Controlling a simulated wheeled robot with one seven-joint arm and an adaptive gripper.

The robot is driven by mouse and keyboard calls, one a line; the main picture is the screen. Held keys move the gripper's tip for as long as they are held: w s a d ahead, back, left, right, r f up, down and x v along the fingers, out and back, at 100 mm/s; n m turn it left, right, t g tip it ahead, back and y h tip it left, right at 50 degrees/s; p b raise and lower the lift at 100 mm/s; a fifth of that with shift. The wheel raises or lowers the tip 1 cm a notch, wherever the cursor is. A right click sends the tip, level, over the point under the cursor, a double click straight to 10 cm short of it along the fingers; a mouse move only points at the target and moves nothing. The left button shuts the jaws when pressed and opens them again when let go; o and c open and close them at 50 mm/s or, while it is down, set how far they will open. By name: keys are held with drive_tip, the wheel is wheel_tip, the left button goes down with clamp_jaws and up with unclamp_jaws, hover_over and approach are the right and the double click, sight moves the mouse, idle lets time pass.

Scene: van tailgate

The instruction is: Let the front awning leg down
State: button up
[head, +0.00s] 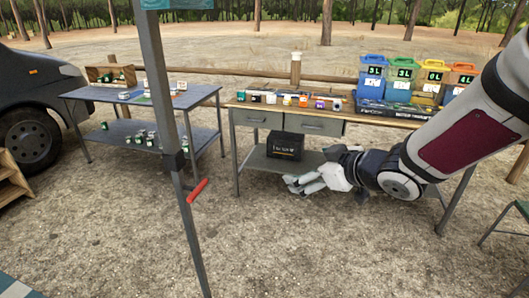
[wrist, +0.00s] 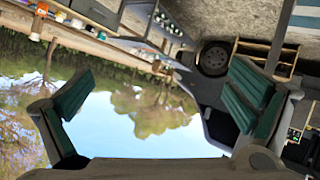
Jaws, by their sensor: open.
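The front awning leg (head: 165,110) is a grey upright post left of centre in the head view. It runs from the teal awning edge (head: 176,4) down to the ground. A dark clamp (head: 174,161) sits on it, with a red lever (head: 197,190) sticking out to the right and slightly up. My gripper (head: 297,184) is right of the lever, apart from it, with its fingers pointing left. In the wrist view my gripper (wrist: 162,78) is open, with nothing between its green-padded fingers. A post (wrist: 282,35) behind the right finger may be the leg.
A workbench (head: 232,145) with drawers, small coloured items and coloured bins (head: 402,78) stands behind my arm. A black box (head: 285,145) is on its lower shelf. A second table (head: 80,94) and a dark vehicle (head: 40,90) are at left. Bare ground lies between lever and gripper.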

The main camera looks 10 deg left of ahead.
drive_tip(key=s+a+f+n+g+y+b, duration=0.1)
drive_tip(key=s+a+f+n+g+y, duration=0.15)
drive_tip(key=a+f+y, duration=0.4)
drive_tip(key=n+g+y+b, duration=0.2)
drive_tip(key=g+y, duration=0.1)
drive_tip(key=g, duration=0.2)
approach(197, 187)
drive_tip(key=a, duration=1)
drive_tip(key=shift+w+f, duration=0.35)
drive_tip(key=shift+w, duration=0.05)
drive_tip(key=shift+c, duration=0.5)
drive_tip(key=c, duration=1.6)
wheel_tip(197, 187, down, 12)
drive_tip(key=b, duration=0.8)
